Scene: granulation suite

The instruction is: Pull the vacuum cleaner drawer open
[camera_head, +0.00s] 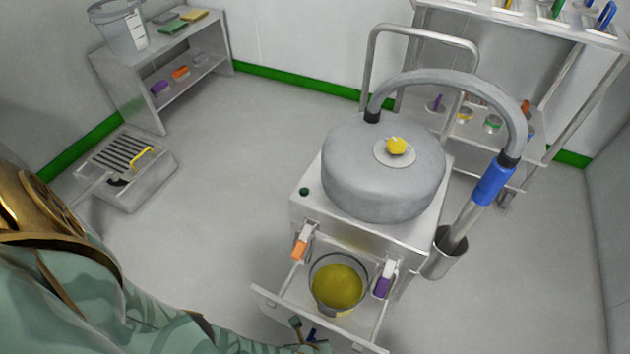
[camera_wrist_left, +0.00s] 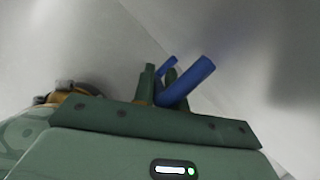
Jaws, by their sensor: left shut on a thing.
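The vacuum cleaner (camera_head: 383,180) is a grey round-topped unit on a white cabinet, with a yellow knob on its lid. Its drawer (camera_head: 270,303) is pulled out at the front, low down. A metal bucket (camera_head: 338,283) with yellow contents sits in the drawer. My left gripper (camera_head: 308,335) is at the drawer front, at the bottom edge of the picture. It is shut on the blue drawer handle (camera_head: 313,335); the blue handle (camera_wrist_left: 190,82) also shows between the fingers in the left wrist view. My right gripper is not in view.
An orange latch (camera_head: 300,247) and a purple latch (camera_head: 383,281) flank the drawer opening. A hose wand (camera_head: 470,205) stands in a metal cup at the right. A wheeled rack (camera_head: 530,35) stands behind, a low shelf (camera_head: 130,85) at the back left.

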